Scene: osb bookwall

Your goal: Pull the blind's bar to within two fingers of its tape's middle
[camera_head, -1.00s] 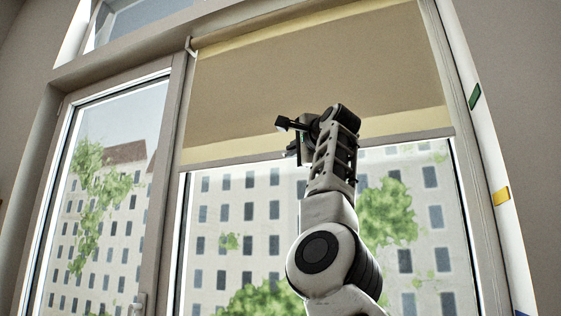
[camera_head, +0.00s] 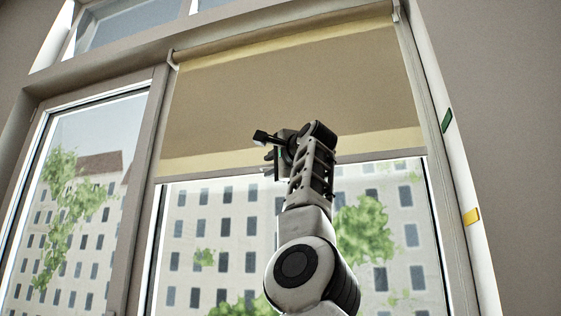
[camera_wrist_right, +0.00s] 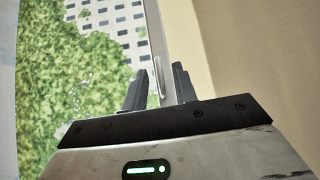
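The tan roller blind (camera_head: 290,92) covers the upper part of the right window pane. Its grey bar (camera_head: 375,161) runs along its lower edge, under a pale yellow band. A green tape (camera_head: 447,120) and a lower yellow tape (camera_head: 471,217) are on the right frame; the bar's right end is level with the stretch between them, nearer the green. My right gripper (camera_head: 272,155) is in front of the bar, left of its middle. My left gripper is out of view.
The window's left casement (camera_head: 75,190) has a grey frame beside the blind. Outside are a building and green foliage. A plain wall (camera_head: 515,110) lies to the right. The glass below the bar is uncovered, with my right arm in front of it.

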